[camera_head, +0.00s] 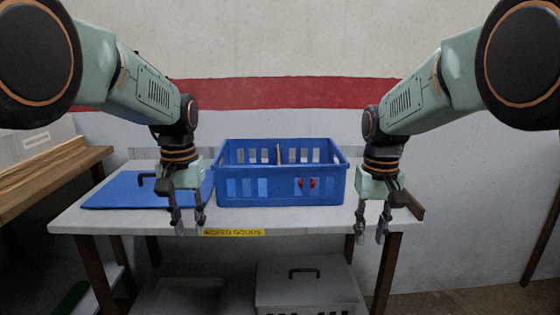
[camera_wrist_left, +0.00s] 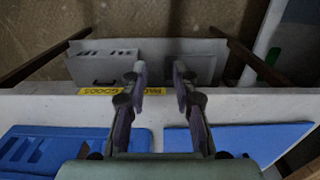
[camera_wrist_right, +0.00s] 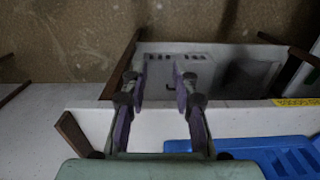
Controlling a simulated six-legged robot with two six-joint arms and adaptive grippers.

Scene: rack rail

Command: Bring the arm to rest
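My left gripper (camera_head: 187,222) hangs pointing down in front of the table's front edge, left of the blue crate. Its fingers are apart with nothing between them, as the left wrist view (camera_wrist_left: 156,78) also shows. My right gripper (camera_head: 371,225) hangs pointing down near the table's right front corner, right of the crate. Its fingers are also apart and empty in the right wrist view (camera_wrist_right: 158,80). Both grippers are clear of the crate.
A blue crate (camera_head: 280,192) with a divider and a red item (camera_head: 308,183) inside stands on the white table (camera_head: 130,220). A blue lid-like panel (camera_head: 120,195) lies left of it. A yellow label (camera_head: 234,232) marks the front edge. A grey box (camera_head: 300,290) sits below. A wooden shelf (camera_head: 45,180) stands left.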

